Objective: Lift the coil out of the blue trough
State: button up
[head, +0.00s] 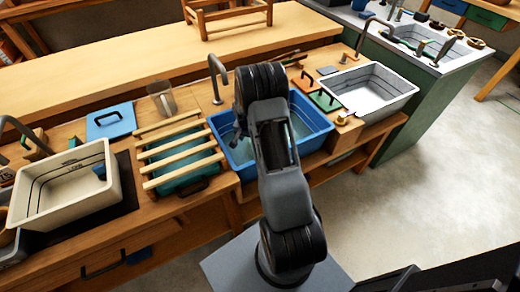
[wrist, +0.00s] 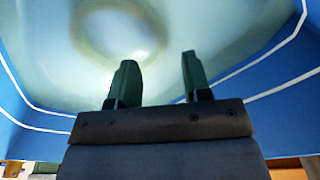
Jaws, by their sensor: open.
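The blue trough (head: 318,122) stands in the middle of the bench in the head view, with pale liquid or a glossy bottom inside. Its blue wall (wrist: 285,105) with white lines also shows in the wrist view. A blurred, pale brown ring, apparently the coil (wrist: 157,35), lies low in the trough at the top of the wrist view. My gripper (wrist: 157,62) has two green fingers, apart and empty, pointing into the trough. The ring appears beyond the fingertips; the remaining distance is unclear. In the head view my arm covers the gripper and the coil.
A slatted wooden rack (head: 180,150) stands left of the trough, with a cream basin (head: 65,190) farther left. A white basin (head: 368,90) stands to the right. A faucet (head: 217,75) and a clear mug (head: 162,98) stand behind. Coloured boards (head: 325,101) lie near the trough's back right.

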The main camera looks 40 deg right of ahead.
jog(key=shift+w+d+f, duration=0.15)
jog(key=shift+f, duration=1.15)
jog(key=shift+w+d+f, duration=0.1)
jog(key=shift+d+f, duration=0.05)
jog(key=shift+f, duration=1.1)
grip_shut()
